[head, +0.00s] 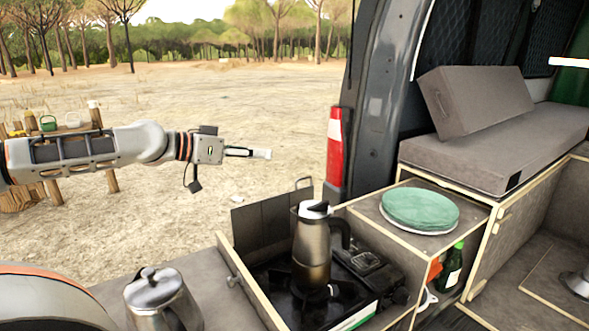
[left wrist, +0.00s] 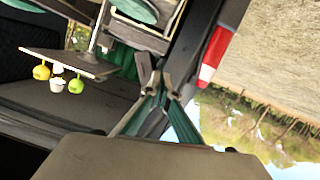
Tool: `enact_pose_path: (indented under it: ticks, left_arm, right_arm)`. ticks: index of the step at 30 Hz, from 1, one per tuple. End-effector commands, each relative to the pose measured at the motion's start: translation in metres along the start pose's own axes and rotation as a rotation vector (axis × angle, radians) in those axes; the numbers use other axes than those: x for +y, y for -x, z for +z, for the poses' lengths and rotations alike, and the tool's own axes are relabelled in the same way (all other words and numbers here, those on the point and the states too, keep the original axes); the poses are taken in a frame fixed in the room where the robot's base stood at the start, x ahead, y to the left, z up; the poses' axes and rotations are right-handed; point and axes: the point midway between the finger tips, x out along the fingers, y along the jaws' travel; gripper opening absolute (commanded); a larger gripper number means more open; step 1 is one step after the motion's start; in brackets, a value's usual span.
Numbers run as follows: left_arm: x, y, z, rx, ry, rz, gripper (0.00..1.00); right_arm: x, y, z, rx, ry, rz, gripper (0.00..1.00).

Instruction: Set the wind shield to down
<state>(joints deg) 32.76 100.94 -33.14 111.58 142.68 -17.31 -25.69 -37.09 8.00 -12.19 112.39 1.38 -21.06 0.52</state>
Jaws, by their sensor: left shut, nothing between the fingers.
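The wind shield (head: 262,222) is a dark grey panel standing upright at the back left of the camping stove (head: 345,285), inside the open wooden drawer box. My right gripper is not in view.
A steel kettle (head: 160,300) stands at the front left. The van's red-and-white tail light (head: 335,150) and pillar rise right of my left gripper. Green plates (head: 420,208) lie on the cabinet, with a bottle (head: 452,268) below. Open air lies around the gripper.

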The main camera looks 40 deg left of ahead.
Motion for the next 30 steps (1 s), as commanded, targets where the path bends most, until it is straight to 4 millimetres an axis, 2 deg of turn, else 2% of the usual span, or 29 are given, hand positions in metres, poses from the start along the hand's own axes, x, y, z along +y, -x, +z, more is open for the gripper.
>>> enact_pose_path:
  ticks: [9,15,25,30]
  left_arm:
    - [0.002,-0.024,-0.002,0.0,0.004,0.005,0.0]
    - [0.011,-0.04,0.002,-0.004,-0.006,0.034,0.0]
    - [-0.001,-0.048,0.001,0.002,0.006,-0.001,0.0]
    - [-0.001,-0.059,-0.003,0.008,0.007,0.0,0.0]
  right_arm:
    - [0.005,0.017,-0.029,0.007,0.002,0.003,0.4]
    - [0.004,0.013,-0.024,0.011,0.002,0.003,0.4]
    - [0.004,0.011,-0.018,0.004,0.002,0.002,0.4]
    - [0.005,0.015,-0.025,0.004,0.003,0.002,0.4]
